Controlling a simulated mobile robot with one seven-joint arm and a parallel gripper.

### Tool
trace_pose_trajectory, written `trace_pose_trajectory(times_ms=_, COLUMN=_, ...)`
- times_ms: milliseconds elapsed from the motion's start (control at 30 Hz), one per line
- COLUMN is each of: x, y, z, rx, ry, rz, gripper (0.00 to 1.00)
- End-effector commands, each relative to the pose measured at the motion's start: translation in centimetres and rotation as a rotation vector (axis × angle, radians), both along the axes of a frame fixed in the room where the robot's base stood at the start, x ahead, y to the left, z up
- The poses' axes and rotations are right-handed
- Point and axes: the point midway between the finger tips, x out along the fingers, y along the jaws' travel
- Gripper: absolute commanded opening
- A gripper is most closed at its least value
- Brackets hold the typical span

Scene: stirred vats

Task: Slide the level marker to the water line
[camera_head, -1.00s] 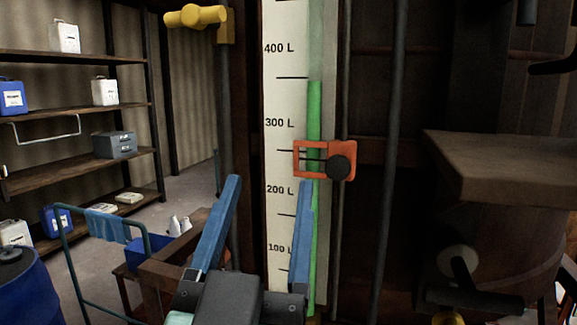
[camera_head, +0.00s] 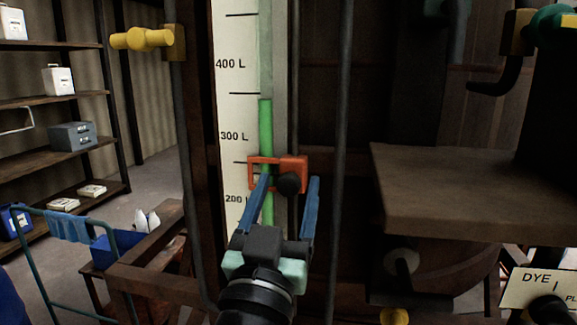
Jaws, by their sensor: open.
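The level marker is an orange frame with a black knob (camera_head: 289,184); its orange body (camera_head: 298,162) sits across the sight tube, a little below the 300 L mark. The green water column (camera_head: 266,125) in the tube tops out between 300 L and 400 L, above the marker. The white scale board (camera_head: 232,110) stands behind and left of the tube. My gripper (camera_head: 289,180) is open, its two blue fingers pointing up at the marker, one to each side of the knob. I cannot tell whether they touch it.
A yellow valve handle (camera_head: 142,39) sticks out at upper left. A dark vertical pipe (camera_head: 342,120) runs close to the right of my gripper. A brown wooden ledge (camera_head: 470,190) juts out at right. A cart (camera_head: 80,240) stands at lower left.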

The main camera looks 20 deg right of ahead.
Motion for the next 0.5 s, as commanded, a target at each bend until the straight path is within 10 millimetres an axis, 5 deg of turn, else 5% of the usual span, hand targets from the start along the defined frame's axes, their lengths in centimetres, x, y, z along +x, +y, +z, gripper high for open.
trace_pose_trajectory(times_ms=467, x=1.17, y=-0.79, z=0.52, rx=0.000, ry=0.000, rz=0.001, gripper=0.68)
trace_pose_trajectory(times_ms=500, x=1.17, y=-0.79, z=0.52, rx=0.000, ry=0.000, rz=0.001, gripper=0.61)
